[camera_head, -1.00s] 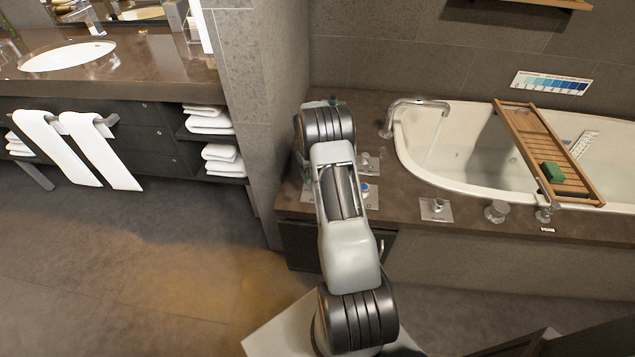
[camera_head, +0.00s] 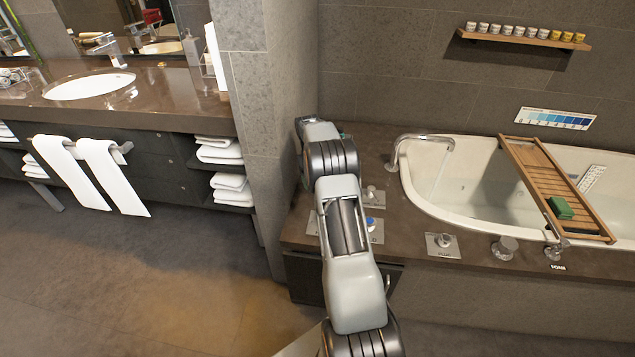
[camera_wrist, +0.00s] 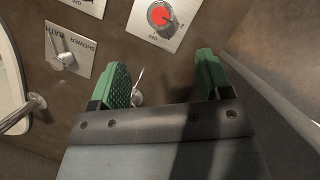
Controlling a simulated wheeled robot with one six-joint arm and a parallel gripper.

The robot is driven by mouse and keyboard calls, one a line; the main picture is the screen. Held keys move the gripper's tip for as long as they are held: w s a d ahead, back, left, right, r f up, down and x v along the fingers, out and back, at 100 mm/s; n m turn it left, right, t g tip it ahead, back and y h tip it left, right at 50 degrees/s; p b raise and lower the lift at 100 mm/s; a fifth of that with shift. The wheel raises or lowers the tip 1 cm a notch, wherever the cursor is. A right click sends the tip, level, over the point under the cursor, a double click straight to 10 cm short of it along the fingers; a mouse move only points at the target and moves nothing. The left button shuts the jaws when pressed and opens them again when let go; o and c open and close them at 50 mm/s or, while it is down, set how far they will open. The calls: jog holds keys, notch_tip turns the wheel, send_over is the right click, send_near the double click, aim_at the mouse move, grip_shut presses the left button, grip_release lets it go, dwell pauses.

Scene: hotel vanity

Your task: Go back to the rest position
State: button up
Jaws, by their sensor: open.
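My gripper (camera_wrist: 165,85) shows in the wrist view with its two green fingertips apart and nothing between them. It hangs over the brown tub deck (camera_head: 410,230). Below it, a plate with a red round knob (camera_wrist: 160,15) lies at the top of the wrist view. A plate marked bath and shower (camera_wrist: 68,58) with a metal lever is at the left.
The bathtub (camera_head: 440,200) with its spout (camera_head: 425,138) is right of my arm. A wooden tray (camera_head: 540,180) with a green block (camera_head: 561,208) spans it. A grey wall pillar (camera_head: 245,110) stands close left. The vanity (camera_head: 150,105) is further left. The floor at left is clear.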

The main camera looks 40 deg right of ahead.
dwell(0.3)
jog(key=s+a+r+n+t+p, duration=0.1)
jog(key=s+a+r+t+p, duration=0.3)
jog(key=s+a+r+p, duration=0.3)
jog(key=s+a+r+t+p, duration=0.4)
jog(key=s+a+r+p, duration=0.3)
jog(key=s+a+r, duration=0.8)
notch_tip(320, 180, up, 7)
jog(key=shift+s+a+f+n+h+p, duration=0.1)
jog(key=shift+s+a+n+h+p, duration=0.25)
jog(key=shift+a, duration=0.85)
